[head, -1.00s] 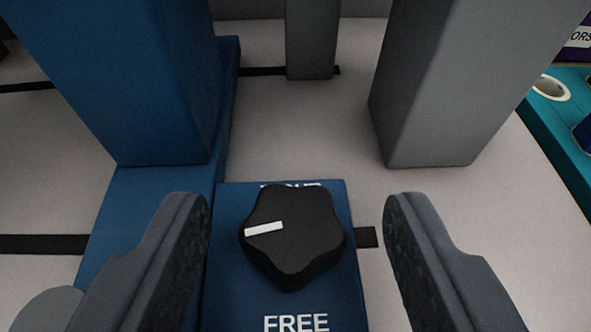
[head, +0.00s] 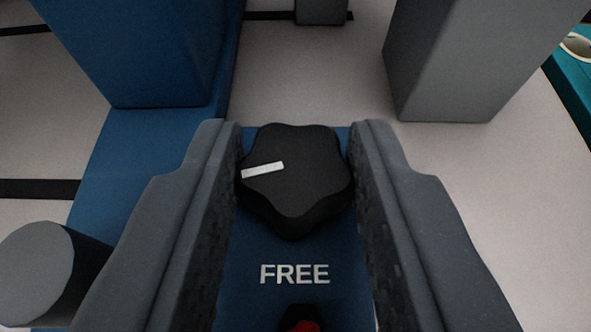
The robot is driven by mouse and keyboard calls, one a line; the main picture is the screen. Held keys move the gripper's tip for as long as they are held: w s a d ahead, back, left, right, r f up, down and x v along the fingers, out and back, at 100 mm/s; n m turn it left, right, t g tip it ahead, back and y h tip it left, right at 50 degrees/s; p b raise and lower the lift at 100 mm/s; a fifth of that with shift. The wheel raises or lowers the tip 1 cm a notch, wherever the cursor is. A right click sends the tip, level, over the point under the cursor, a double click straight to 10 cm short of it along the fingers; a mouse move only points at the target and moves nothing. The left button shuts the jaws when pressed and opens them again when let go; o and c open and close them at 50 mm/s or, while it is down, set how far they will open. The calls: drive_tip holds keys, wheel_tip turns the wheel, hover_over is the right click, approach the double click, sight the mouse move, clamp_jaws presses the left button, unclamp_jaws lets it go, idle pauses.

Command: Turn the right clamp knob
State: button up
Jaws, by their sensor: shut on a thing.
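The clamp knob (head: 300,180) is black and lobed, with a white pointer line (head: 263,170) aimed left and slightly down. It sits on a blue plate (head: 290,251) marked FREE (head: 295,274) below the knob. The lettering above the knob is hidden by it. My gripper (head: 297,160) has one finger on each side of the knob. It is shut on the knob, the fingers against its left and right lobes.
A blue block (head: 140,50) stands at the upper left and a grey block (head: 445,60) at the upper right. A grey cylinder (head: 38,270) is at the lower left. A red and black part (head: 301,320) shows at the bottom edge. A teal holder (head: 572,85) is at the far right.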

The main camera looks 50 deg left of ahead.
drive_tip(key=shift+w+d+r+n+g+y+p, duration=0.15)
drive_tip(key=shift+n+g+y+p, duration=0.25)
drive_tip(key=shift+p, duration=0.65)
drive_tip(key=shift+w+d+r+n+g+y+p, duration=0.1)
drive_tip(key=shift+d+r+n+g+y+p, duration=0.1)
drive_tip(key=shift+n+g+p, duration=0.65)
drive_tip(key=shift+w+f+n+g+y+p, duration=0.1)
drive_tip(key=shift+f+n+g+y+p, duration=0.25)
drive_tip(key=shift+n+g+p, duration=0.4)
drive_tip(key=n+g, duration=0.1)
drive_tip(key=n+g+b, duration=0.1)
drive_tip(key=n+g+y+b, duration=0.1)
drive_tip(key=g, duration=0.1)
drive_tip(key=shift+w+f+n, duration=0.15)
drive_tip(key=shift+w+n, duration=0.1)
drive_tip(key=shift+n, duration=0.05)
drive_tip(key=shift+w+a+n+g+b, duration=0.1)
drive_tip(key=shift+n+g+b, duration=0.8)
drive_tip(key=shift+g, duration=0.4)
drive_tip(key=shift+w+a+n+g+h+b, duration=0.1)
drive_tip(key=shift+n+g+h+b, duration=0.3)
drive_tip(key=shift+n+g, duration=0.8)
drive_tip(key=shift+r, duration=0.3)
drive_tip(key=o, duration=1)
drive_tip(key=shift+g, duration=0.4)
drive_tip(key=shift+f, duration=0.1)
